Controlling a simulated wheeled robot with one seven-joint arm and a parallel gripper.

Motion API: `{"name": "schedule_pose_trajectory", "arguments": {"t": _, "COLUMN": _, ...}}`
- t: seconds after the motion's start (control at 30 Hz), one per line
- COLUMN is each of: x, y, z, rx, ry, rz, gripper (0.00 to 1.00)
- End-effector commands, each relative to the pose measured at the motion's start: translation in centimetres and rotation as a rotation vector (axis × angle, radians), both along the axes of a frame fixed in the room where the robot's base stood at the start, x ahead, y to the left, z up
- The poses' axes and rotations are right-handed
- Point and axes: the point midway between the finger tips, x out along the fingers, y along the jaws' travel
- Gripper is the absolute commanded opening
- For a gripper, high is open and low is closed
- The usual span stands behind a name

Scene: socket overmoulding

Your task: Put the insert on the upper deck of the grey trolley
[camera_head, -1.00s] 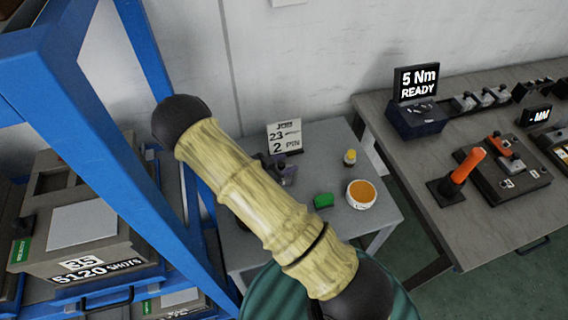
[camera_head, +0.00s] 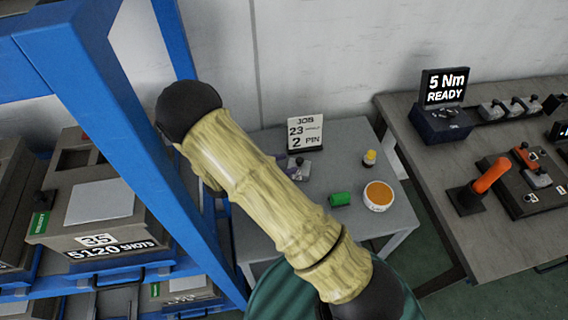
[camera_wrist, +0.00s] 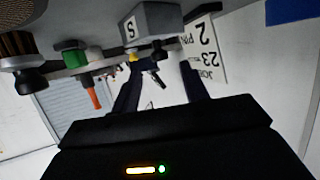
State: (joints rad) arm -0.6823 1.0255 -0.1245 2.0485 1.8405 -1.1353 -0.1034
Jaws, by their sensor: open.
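I cannot surely pick out the insert. A small grey-purple piece (camera_head: 298,168) sits by the job card on a grey table-like surface (camera_head: 262,232), which may be the trolley's upper deck. In the wrist view, my gripper (camera_wrist: 160,70) has its two dark fingers apart. A small dark piece (camera_wrist: 157,74) shows between them, and I cannot tell whether they are around it or short of it. The job card (camera_wrist: 205,48) is just beyond the right finger. In the head view my arm hides the gripper.
A blue rack (camera_head: 110,110) with moulds stands left. A bench (camera_head: 450,185) with a screen and orange-handled tool stands right.

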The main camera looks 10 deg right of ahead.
Motion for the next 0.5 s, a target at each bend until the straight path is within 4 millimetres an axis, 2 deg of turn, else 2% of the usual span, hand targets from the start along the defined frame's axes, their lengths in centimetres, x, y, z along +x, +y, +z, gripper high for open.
{"name": "schedule_pose_trajectory", "arguments": {"t": 0.27, "x": 0.5, "y": 0.0, "z": 0.2, "rx": 0.027, "ry": 0.002, "rz": 0.019, "gripper": 0.45}}
{"name": "schedule_pose_trajectory", "arguments": {"t": 0.5, "x": 4.2, "y": 0.2, "z": 2.2, "rx": 0.248, "ry": 0.035, "rz": 0.202, "gripper": 0.45}}
